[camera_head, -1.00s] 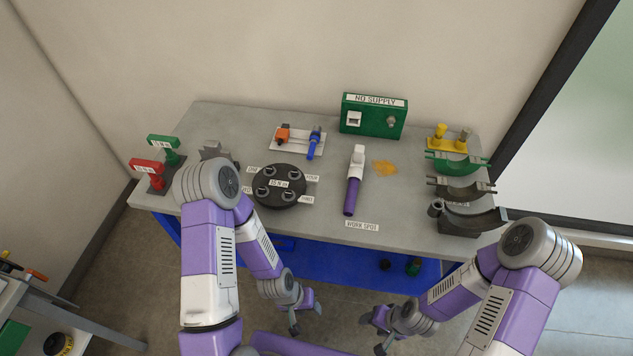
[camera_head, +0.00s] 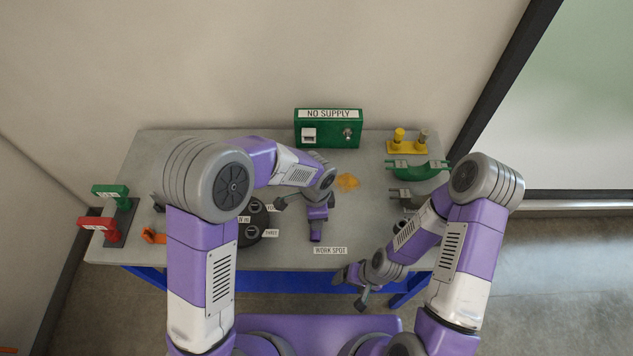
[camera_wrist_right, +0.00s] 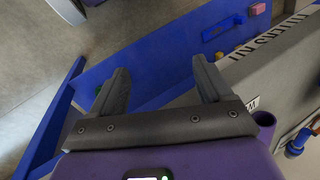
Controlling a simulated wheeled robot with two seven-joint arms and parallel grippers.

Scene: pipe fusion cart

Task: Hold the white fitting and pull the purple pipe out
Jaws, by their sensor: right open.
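In the right wrist view a round purple end, likely the pipe (camera_wrist_right: 264,120), shows past the jaw. The white fitting is hidden in the head view under my left arm and gripper.
A green NO SUPPLY box (camera_head: 328,132) stands at the back. A yellow stand (camera_head: 406,146) and green cradle (camera_head: 418,171) are at the right. A dark round holder (camera_head: 255,225) is beside my left arm. Red (camera_head: 97,223) and green (camera_head: 110,191) handles stand at the left.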

